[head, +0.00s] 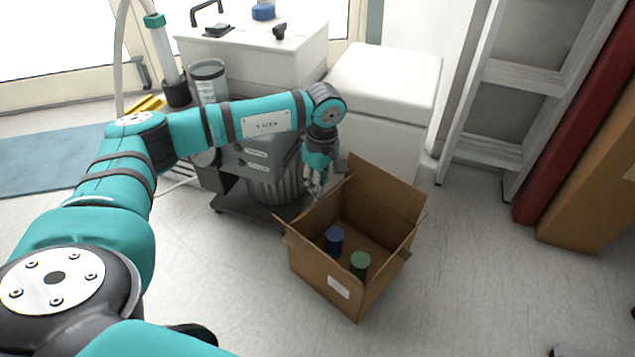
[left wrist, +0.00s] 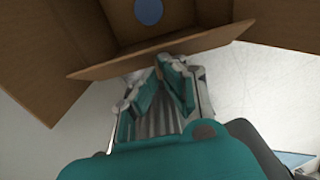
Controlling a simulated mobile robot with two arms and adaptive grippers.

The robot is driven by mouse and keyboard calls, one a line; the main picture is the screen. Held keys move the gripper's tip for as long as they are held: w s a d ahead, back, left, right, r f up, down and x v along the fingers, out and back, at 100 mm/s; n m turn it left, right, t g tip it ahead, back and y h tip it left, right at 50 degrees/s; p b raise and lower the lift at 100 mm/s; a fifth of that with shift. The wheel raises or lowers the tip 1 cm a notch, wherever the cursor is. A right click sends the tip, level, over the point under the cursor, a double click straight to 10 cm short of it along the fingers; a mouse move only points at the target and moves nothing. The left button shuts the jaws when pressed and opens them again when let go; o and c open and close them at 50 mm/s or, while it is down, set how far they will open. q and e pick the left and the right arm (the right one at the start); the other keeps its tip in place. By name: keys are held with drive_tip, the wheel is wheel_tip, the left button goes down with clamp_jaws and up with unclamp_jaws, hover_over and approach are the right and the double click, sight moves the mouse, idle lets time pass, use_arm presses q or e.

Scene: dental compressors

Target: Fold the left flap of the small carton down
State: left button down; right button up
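The small brown carton (head: 325,272) stands open on the floor in the head view, its flaps raised or spread outward. Its left flap (head: 312,214) is up along the side nearest my left gripper. In the left wrist view this flap (left wrist: 205,42) crosses just beyond the fingertips. My left gripper (head: 320,188) is outside the carton at that flap's edge; contact cannot be told. In the left wrist view its fingers (left wrist: 162,66) come together at the tips with nothing visible between them. A blue cylinder (head: 334,240) and a green one (head: 360,264) stand inside. My right gripper is not in view.
A compressor on a dark wheeled base (head: 235,205) stands left of the carton, close under my left arm. A white cabinet (head: 385,85) is behind it. A ladder (head: 515,75) leans at right.

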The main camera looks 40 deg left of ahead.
use_arm(q)
drive_tip(key=shift+d+r, duration=0.1)
drive_tip(key=shift+w+d+r+y+p, duration=0.15)
drive_tip(key=shift+d+y+p, duration=0.15)
drive_tip(key=shift+y+p, duration=0.55)
drive_tip(key=p, duration=0.1)
drive_tip(key=d+y+p, duration=0.1)
drive_tip(key=p, duration=0.1)
drive_tip(key=shift+w+d+f+g+y, duration=0.15)
drive_tip(key=shift+d+f+g+y, duration=0.1)
drive_tip(key=shift+g, duration=0.15)
drive_tip(key=shift+d+f+y+p, duration=0.1)
drive_tip(key=shift+d+y+p, duration=0.1)
drive_tip(key=shift+y+p, duration=0.25)
drive_tip(key=f+y, duration=0.1)
drive_tip(key=y, duration=0.1)
drive_tip(key=d+f+g+y+b, duration=0.1)
drive_tip(key=d+f+y, duration=0.1)
drive_tip(key=y, duration=0.1)
drive_tip(key=shift+w+d+f+g+y+b, duration=0.1)
drive_tip(key=shift+w+f+g+y+b, duration=0.05)
drive_tip(key=shift+w+g+y+b, duration=0.2)
